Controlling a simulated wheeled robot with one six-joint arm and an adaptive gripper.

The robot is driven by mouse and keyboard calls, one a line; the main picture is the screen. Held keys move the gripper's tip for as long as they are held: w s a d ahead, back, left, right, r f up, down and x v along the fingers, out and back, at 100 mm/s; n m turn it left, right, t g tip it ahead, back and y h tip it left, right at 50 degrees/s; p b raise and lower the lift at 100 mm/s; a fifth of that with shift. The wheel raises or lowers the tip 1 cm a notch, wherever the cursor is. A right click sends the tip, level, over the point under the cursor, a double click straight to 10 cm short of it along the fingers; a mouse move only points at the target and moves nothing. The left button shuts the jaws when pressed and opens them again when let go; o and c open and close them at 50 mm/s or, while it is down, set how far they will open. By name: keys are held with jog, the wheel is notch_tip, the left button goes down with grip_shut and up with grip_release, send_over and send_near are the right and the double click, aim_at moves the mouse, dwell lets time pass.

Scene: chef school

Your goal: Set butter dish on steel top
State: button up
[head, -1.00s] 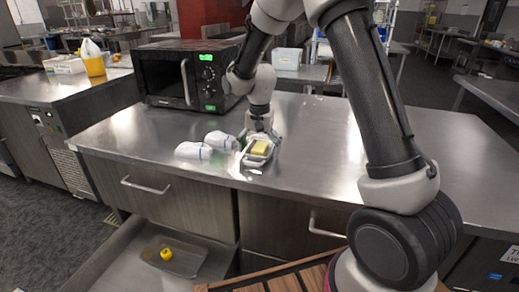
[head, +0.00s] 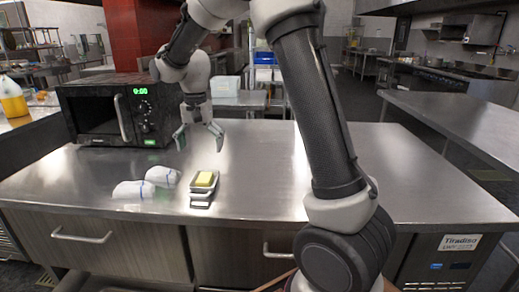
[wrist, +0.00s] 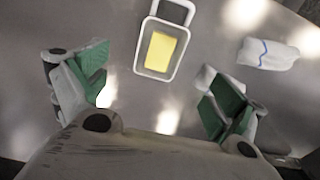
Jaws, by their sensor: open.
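The butter dish (head: 205,183) is a small pale dish with a yellow block of butter in it. It rests on the steel top (head: 265,175) near the front edge, and the wrist view also shows the dish (wrist: 148,70), with its handle. My gripper (head: 199,146) is open and empty, raised above the steel top behind the dish. In the wrist view the fingers of my gripper (wrist: 152,98) are wide apart, and the dish lies beyond them, touching neither.
A black microwave (head: 118,112) stands at the back left. The steel top is clear to the right. A drawer front (head: 95,245) is below.

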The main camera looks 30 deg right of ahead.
jog(key=s+d+r+n+t, duration=0.1)
jog(key=s+d+r, duration=0.3)
jog(key=s+r, duration=0.15)
jog(key=s+d+r+n+t, duration=0.1)
jog(key=s+d+r+n, duration=0.1)
jog(key=s+d+r, duration=0.35)
jog(key=s+d+f+n+t, duration=0.1)
jog(key=s+d, duration=0.1)
jog(key=s, duration=0.7)
jog(key=s+d+f+n+t, duration=0.1)
jog(key=s+d+n, duration=0.1)
jog(key=s, duration=0.8)
jog(key=shift+s+d+f+n, duration=0.25)
jog(key=shift+d+n, duration=0.05)
jog(key=shift+d, duration=0.1)
